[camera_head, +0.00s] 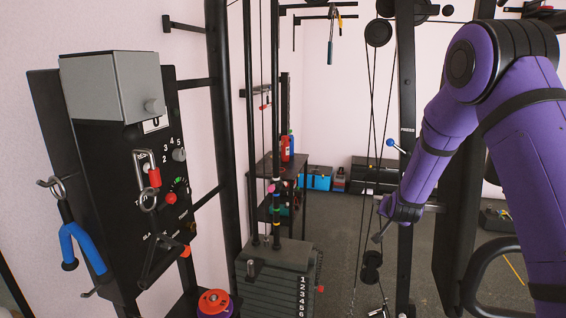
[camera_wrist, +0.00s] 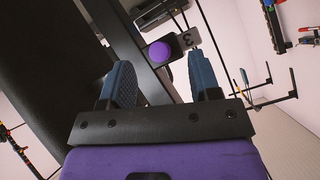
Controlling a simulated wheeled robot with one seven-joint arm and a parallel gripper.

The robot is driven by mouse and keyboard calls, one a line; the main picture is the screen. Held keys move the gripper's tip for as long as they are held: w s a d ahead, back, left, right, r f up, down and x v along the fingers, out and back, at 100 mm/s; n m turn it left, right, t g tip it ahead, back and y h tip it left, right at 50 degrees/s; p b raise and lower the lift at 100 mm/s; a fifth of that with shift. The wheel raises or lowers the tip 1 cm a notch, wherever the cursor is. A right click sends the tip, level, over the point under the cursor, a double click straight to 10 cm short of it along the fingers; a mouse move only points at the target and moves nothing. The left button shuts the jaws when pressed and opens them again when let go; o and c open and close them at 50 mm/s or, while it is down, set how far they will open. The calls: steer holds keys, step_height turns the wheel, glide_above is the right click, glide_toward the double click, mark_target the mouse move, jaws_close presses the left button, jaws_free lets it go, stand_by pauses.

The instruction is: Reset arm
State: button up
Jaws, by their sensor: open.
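My gripper (camera_wrist: 160,60) is open in the wrist view, with its two blue-grey fingers apart and nothing held between them. A round purple knob (camera_wrist: 159,52) on a dark frame shows beyond the fingers, in line with the gap. I cannot tell how far it is from them. In the head view my purple arm comes down from the upper right, and my gripper (camera_head: 380,234) is small and low beside the black upright of the rack.
A black panel (camera_head: 140,190) with a grey box (camera_head: 112,88) and a blue-handled hook (camera_head: 80,245) stands at the left. A weight stack (camera_head: 276,280) is at bottom centre. Cables and a black upright (camera_head: 404,130) are close to my arm. Grey floor (camera_head: 335,240) is partly clear.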

steer(key=s+a+r+n+g+y, duration=0.1)
steer(key=s+a+r+n, duration=0.1)
steer(key=s+r, duration=0.8)
steer(key=s+a+r+n+g+y, duration=0.1)
steer(key=s+a+r+y, duration=0.1)
steer(key=s+r, duration=0.75)
steer(key=s+r+n+g, duration=0.1)
steer(key=s+r+n, duration=0.1)
steer(key=s, duration=1.1)
steer(key=s+r+n+g, duration=0.1)
steer(key=s+r, duration=0.4)
steer(key=s, duration=0.9)
steer(key=shift+s+r+n+g+h, duration=0.2)
steer(key=shift+n+g+h, duration=0.15)
steer(key=shift+g, duration=0.25)
